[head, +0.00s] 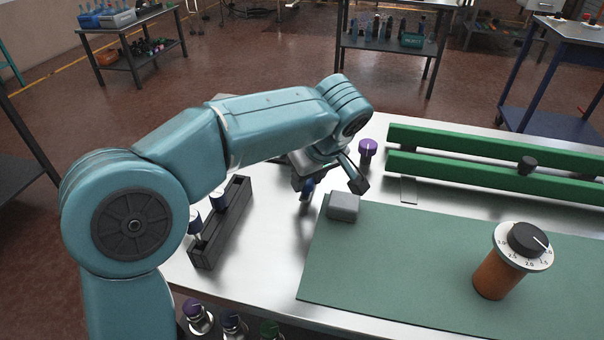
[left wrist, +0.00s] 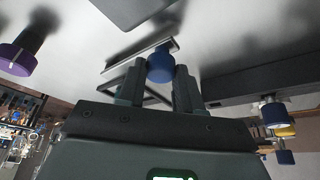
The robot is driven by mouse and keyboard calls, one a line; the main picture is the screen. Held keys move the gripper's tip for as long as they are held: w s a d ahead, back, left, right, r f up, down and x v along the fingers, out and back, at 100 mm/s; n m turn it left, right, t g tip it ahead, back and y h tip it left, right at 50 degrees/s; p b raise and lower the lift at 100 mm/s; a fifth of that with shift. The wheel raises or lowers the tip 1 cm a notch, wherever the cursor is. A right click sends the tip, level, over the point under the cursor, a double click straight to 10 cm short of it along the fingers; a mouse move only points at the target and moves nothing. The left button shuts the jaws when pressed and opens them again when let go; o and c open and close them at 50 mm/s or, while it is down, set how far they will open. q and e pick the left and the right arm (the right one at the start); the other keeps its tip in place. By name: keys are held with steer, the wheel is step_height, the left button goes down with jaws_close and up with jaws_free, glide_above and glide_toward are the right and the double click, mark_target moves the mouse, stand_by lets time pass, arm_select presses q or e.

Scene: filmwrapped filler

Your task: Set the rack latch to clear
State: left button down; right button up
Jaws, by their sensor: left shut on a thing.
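My left gripper (head: 330,186) reaches over the metal table from the left, its fingers pointing down. In the left wrist view, its fingers (left wrist: 158,82) are shut on a blue round-topped piece (left wrist: 160,65), beside a thin metal bar. I cannot make out a marked latch or a clear position on the rack. My right gripper is not in view.
A grey block (head: 344,207) lies on the green mat (head: 410,260), close to the gripper. A purple-topped knob (head: 368,147) stands behind. An orange dial cylinder (head: 497,270) is on the right. Green rails (head: 460,169) with a black knob (head: 527,165) run along the back.

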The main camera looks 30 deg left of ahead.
arm_select(q)
steer(key=shift+d, duration=0.1)
stand_by(0.4)
steer(key=c, duration=0.8)
jaws_free()
steer(key=shift+o, duration=0.2)
steer(key=shift+r, duration=0.15)
steer(key=p+v, duration=0.4)
steer(key=v, duration=1.2)
steer(key=shift+s+d, duration=0.1)
steer(key=shift+s, duration=0.05)
